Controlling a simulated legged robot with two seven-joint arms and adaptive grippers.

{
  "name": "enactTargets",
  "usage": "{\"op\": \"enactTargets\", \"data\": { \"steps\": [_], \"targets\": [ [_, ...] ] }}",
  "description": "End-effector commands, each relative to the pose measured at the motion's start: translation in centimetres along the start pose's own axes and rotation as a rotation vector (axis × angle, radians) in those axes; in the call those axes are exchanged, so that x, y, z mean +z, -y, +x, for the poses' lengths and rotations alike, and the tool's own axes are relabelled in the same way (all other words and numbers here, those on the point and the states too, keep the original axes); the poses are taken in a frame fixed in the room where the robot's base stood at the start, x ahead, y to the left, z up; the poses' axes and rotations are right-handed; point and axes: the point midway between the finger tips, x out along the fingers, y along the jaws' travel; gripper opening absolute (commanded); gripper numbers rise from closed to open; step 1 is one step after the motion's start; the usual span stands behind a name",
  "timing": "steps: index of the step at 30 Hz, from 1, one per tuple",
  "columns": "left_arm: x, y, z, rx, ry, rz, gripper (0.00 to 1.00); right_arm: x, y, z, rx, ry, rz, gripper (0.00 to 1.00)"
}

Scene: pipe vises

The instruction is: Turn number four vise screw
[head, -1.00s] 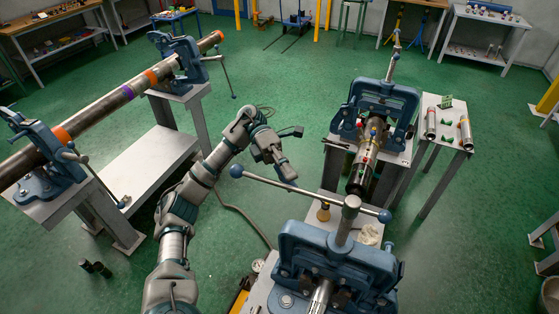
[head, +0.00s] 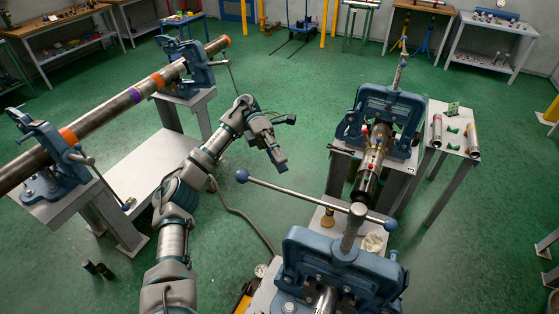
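A blue pipe vise (head: 335,268) stands in the near foreground. Its upright screw (head: 354,222) carries a long steel handle bar (head: 300,195) with a blue ball at each end, slanting down to the right. A second blue vise (head: 385,112) stands behind it with a pipe assembly (head: 372,160). Two more blue vises, one at front left (head: 45,160) and one at back left (head: 188,65), hold a long banded pipe (head: 110,110). No number shows on any vise. My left gripper (head: 288,140) is open and empty, beyond the bar, apart from it. My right gripper is out of view.
A side table (head: 450,135) with small parts stands right of the far vise. A hose (head: 240,215) lies on the green floor below my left arm. Two dark cylinders (head: 97,269) stand at lower left. Open floor lies between the vise stands.

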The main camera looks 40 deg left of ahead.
Motion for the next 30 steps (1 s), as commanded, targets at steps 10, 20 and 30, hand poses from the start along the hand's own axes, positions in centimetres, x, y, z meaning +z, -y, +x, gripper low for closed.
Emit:
{"op": "enactTargets", "data": {
  "steps": [10, 20, 30],
  "targets": [
    [-0.6, -0.9, -0.1, -0.024, 0.083, 0.593, 0.00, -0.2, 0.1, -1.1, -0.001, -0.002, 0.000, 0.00],
    [-2.2, -2.1, -1.2, 0.081, 0.246, 1.476, 0.00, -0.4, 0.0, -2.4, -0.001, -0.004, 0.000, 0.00],
    [-4.9, -3.0, -3.1, 0.403, 0.325, 2.317, 0.00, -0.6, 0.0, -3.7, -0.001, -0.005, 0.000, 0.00]
  ]
}}
